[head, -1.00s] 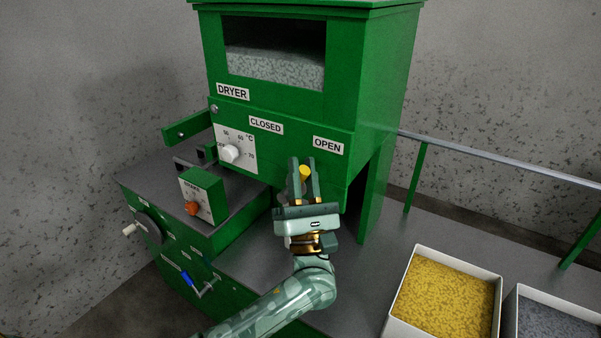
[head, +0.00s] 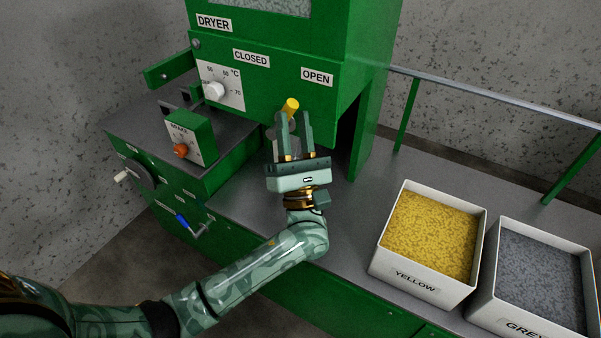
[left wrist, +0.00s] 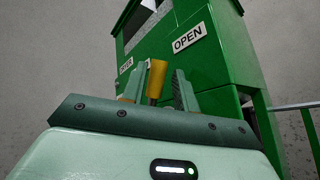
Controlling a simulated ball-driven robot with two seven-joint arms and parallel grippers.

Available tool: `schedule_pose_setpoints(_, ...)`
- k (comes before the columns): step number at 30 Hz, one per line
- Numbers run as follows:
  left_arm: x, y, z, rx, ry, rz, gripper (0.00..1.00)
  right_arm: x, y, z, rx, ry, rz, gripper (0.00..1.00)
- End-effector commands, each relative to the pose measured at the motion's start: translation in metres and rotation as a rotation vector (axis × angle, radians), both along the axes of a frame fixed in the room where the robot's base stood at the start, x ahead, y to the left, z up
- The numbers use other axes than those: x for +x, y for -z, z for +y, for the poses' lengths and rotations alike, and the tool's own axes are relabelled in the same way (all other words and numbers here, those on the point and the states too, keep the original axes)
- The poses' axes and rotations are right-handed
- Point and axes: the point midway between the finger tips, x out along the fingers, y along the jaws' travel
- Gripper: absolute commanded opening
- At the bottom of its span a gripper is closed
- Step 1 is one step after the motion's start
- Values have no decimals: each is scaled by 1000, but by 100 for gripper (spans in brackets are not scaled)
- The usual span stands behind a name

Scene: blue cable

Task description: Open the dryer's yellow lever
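The green dryer (head: 270,65) carries the labels CLOSED (head: 251,58) and OPEN (head: 317,76) on its front. The yellow lever (head: 291,105) sticks out below and a little left of the OPEN label. It also shows in the left wrist view (left wrist: 157,76), beyond and between the fingers. My left gripper (head: 292,118) is open, just below the lever, with its fingers pointing up toward it. I see a gap between the fingers and no clear grip on the lever. My right gripper is not in view.
A box labelled YELLOW (head: 414,281) and a box labelled GREY (head: 520,326) stand at the right on the grey deck. A control box with an orange knob (head: 180,151) sits left of my gripper. A railing (head: 480,100) runs behind the boxes.

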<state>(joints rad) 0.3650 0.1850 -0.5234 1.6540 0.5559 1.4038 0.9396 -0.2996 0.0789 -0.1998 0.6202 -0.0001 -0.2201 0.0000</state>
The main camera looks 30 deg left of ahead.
Motion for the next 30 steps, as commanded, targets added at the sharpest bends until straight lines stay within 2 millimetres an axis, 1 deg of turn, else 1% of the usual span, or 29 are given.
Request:
schedule_pose_setpoints(1,-7,13,-6,0,1,7,30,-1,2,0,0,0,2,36)
schedule_pose_setpoints(6,-32,50,-24,-1,1,8,30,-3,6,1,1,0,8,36)
schedule_pose_setpoints(9,-45,69,-33,0,1,7,30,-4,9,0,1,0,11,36)
schedule_pose_setpoints(13,-58,87,-43,1,0,5,30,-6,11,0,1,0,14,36)
schedule_pose_setpoints(15,-63,93,-46,2,0,6,30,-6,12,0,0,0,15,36)
schedule_pose_setpoints(18,-67,97,-49,1,1,3,30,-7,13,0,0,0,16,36)
schedule_pose_setpoints(30,-68,98,-49,1,0,2,30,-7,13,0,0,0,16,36)
